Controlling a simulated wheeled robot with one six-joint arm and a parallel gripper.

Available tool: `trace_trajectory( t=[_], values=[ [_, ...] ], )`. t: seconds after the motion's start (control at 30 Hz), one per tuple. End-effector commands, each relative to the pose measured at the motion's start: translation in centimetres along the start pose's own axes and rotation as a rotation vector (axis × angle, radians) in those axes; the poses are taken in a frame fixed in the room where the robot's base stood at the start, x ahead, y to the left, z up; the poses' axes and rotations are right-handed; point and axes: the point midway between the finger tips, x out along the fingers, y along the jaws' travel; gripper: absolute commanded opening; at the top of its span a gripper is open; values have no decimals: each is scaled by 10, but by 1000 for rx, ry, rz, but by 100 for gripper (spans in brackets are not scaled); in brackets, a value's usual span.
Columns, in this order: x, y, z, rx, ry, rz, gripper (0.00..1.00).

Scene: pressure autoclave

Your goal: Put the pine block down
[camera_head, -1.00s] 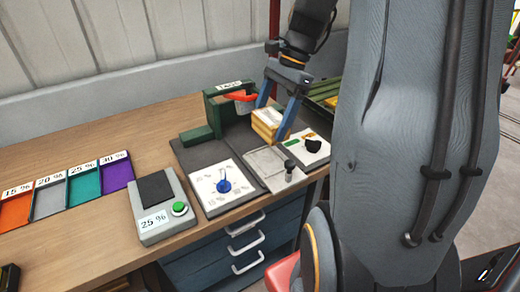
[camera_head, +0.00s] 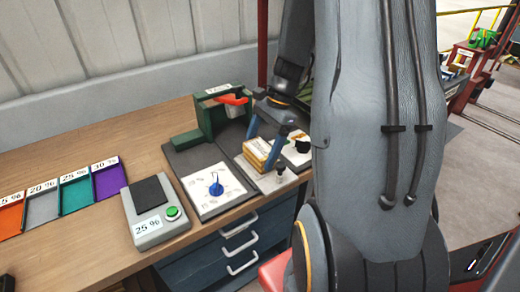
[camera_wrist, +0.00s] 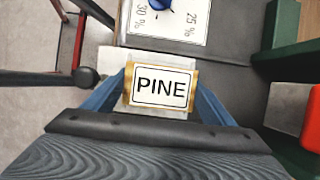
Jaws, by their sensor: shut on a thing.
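The pine block (camera_wrist: 161,87) has a white label reading "PINE" and wooden edges. In the wrist view it sits between the two blue fingers of my gripper (camera_wrist: 160,92), which is shut on it. In the head view the yellowish block (camera_head: 257,153) is low over or on a light grey plate (camera_head: 266,181). My gripper (camera_head: 270,146) comes down on it from above. I cannot tell whether the block touches the plate. Its underside is hidden.
Left of the plate is a white dial panel with a blue knob (camera_head: 215,188). A green press-like frame with a red part (camera_head: 233,99) stands behind. A grey device with a green button (camera_head: 172,212) and coloured trays (camera_head: 75,190) lie left. A small post (camera_head: 280,173) stands close by.

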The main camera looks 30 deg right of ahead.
Motion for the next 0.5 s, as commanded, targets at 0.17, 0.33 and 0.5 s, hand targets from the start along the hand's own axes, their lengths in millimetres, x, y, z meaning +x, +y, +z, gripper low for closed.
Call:
trace_trajectory(
  t=[0.17, 0.33, 0.5],
  values=[
    [2, 0, -1, 0, 0, 0, 51],
    [2, 0, -1, 0, 0, 0, 97],
    [2, 0, -1, 0, 0, 0, 97]
  ],
)
